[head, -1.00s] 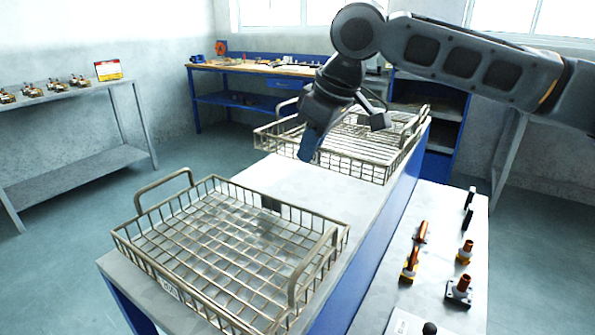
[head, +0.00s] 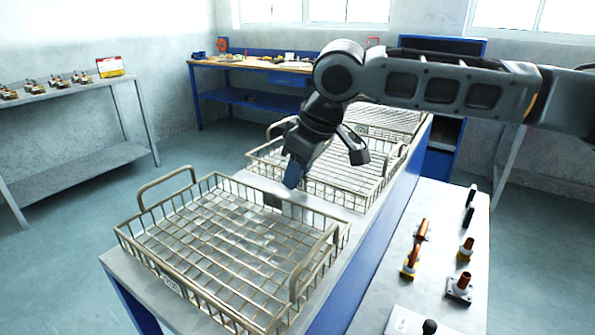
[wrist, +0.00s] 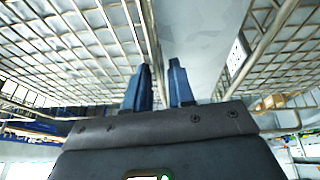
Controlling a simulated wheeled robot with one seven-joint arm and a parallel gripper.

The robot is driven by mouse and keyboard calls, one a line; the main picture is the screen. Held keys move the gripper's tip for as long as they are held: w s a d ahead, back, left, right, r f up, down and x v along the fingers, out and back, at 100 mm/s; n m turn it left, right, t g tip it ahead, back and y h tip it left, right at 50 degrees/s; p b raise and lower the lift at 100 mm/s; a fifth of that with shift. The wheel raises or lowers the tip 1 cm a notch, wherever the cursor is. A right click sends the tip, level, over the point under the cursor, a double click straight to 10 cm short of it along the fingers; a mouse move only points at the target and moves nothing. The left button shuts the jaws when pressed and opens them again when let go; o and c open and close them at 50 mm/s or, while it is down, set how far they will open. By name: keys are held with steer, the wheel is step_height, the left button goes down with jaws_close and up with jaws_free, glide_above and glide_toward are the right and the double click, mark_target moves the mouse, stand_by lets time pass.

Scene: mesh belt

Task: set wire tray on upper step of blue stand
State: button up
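A near wire tray (head: 128,247), rectangular with raised loop handles, sits on a long grey-topped, blue-sided bench (head: 385,222). A second wire tray (head: 352,203) lies behind it, and more wire mesh (head: 395,118) shows beyond that. My gripper (head: 292,182) hangs over the gap between the near and second trays, fingers pointing down. In the wrist view, my blue fingertips (wrist: 160,85) are apart with nothing between them, and mesh is on both sides. I cannot tell which structure is the stepped blue stand.
A lower grey surface (head: 455,215) on the right holds orange-handled fixtures (head: 416,245) and black parts. A grey shelf table (head: 85,165) stands at left. A blue workbench (head: 245,97) and a dark-fronted blue cabinet (head: 445,163) are at the back. The floor at left is clear.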

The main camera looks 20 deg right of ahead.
steer(key=shift+o, duration=0.9)
steer(key=v, duration=1.2)
steer(key=shift+d+r, duration=0.1)
